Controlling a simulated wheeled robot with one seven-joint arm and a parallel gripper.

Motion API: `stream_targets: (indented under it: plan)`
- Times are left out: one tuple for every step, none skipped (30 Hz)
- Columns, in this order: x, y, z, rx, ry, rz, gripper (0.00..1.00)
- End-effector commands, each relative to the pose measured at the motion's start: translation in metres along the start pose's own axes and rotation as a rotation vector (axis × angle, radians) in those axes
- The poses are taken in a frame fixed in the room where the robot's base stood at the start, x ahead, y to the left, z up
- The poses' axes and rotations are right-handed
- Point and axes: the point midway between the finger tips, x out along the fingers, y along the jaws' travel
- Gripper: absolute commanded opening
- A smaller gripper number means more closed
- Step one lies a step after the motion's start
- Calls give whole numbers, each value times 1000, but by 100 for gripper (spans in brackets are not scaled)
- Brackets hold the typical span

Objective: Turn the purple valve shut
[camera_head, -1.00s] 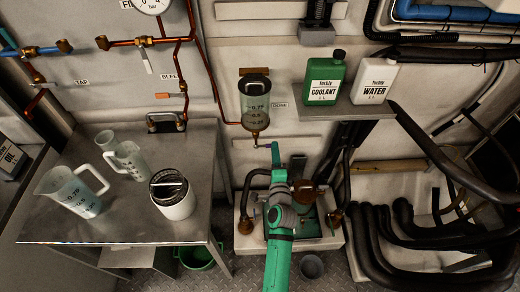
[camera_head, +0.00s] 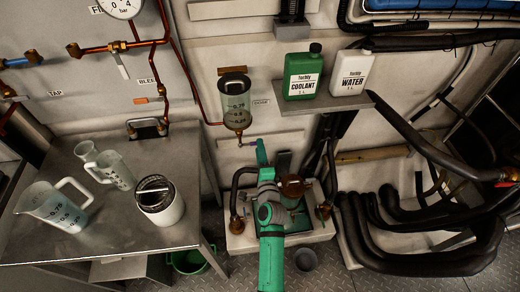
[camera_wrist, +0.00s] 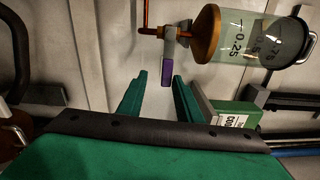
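The purple valve has a small flat purple lever (camera_wrist: 165,72) on a metal body at the end of a copper pipe, under the measuring cylinder (camera_wrist: 238,38). In the wrist view the lever lies in line with the gap between my fingers, just beyond the fingertips and not gripped. My gripper (camera_wrist: 160,82) is open and empty, one green finger to each side of the gap. In the head view my gripper (camera_head: 262,148) is just right of and below the cylinder (camera_head: 236,100); the lever is small there, beside the fingertips.
A green coolant bottle (camera_head: 302,72) and a white water bottle (camera_head: 352,72) stand on a shelf (camera_head: 325,103) right of the cylinder. A steel table (camera_head: 130,232) at left holds jugs and a canister (camera_head: 160,205). Thick black hoses (camera_head: 400,228) fill the lower right.

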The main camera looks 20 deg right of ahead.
Motion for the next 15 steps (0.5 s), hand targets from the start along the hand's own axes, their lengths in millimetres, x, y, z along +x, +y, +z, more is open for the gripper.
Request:
stream_targets:
  plan:
    - [0, -1, 0, -1, -1, -2, 32]
    - [0, -1, 1, -1, -1, -3, 32]
    - [0, -2, 1, -1, -1, -3, 32]
    - [0, -2, 1, -1, -1, -4, 32]
    - [0, -2, 1, -1, -1, -4, 32]
    - [-1, -2, 1, -1, -1, -4, 32]
    - [-3, -2, 1, -2, -1, -4, 32]
    - [-5, -2, 1, -2, -1, -4, 32]
    - [-8, -2, 1, -2, -1, -5, 32]
    - [-11, -2, 1, -2, -1, -5, 32]
    - [-15, -2, 1, -2, -1, -4, 32]
    - [-21, -2, 1, -2, -1, -4, 32]
    - [-26, -2, 1, -2, -1, -4, 32]
    - [-31, -2, 1, -2, -1, -3, 32]
    - [-39, -1, 0, -2, 0, -3, 32]
